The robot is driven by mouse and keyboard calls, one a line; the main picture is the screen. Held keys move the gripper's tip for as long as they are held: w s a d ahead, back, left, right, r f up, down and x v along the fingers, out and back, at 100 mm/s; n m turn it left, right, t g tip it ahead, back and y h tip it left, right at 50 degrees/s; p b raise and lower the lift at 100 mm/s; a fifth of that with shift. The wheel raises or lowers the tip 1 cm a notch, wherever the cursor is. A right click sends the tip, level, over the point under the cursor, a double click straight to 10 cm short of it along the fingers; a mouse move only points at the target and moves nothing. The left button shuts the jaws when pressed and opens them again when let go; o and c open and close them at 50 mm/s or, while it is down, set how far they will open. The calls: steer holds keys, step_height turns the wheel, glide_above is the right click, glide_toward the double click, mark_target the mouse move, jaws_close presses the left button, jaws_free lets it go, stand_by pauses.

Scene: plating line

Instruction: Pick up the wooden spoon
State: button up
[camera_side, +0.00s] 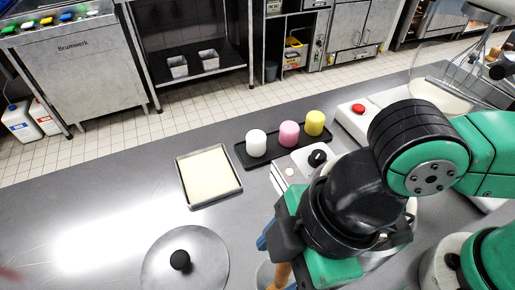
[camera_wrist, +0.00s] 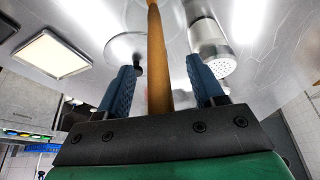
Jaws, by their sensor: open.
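The wooden spoon (camera_wrist: 157,60) shows in the wrist view as a brown handle running up between my gripper's two blue fingers. My gripper (camera_wrist: 162,85) is open, with a visible gap on each side of the handle. In the side view, a short brown piece of the spoon (camera_side: 283,275) shows beneath my gripper (camera_side: 268,240) at the bottom edge. Most of the spoon there is hidden by my gripper or out of the picture.
A round steel lid (camera_side: 205,262) with a black knob and a cream-filled tray (camera_side: 239,190) lie left of my gripper. A black tray (camera_side: 242,155) holds white, pink and yellow cylinders behind. A metal shaker (camera_wrist: 208,40) stands close right in the wrist view. The counter's left is clear.

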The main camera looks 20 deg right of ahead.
jaws_close()
steer(key=shift+r, duration=0.1)
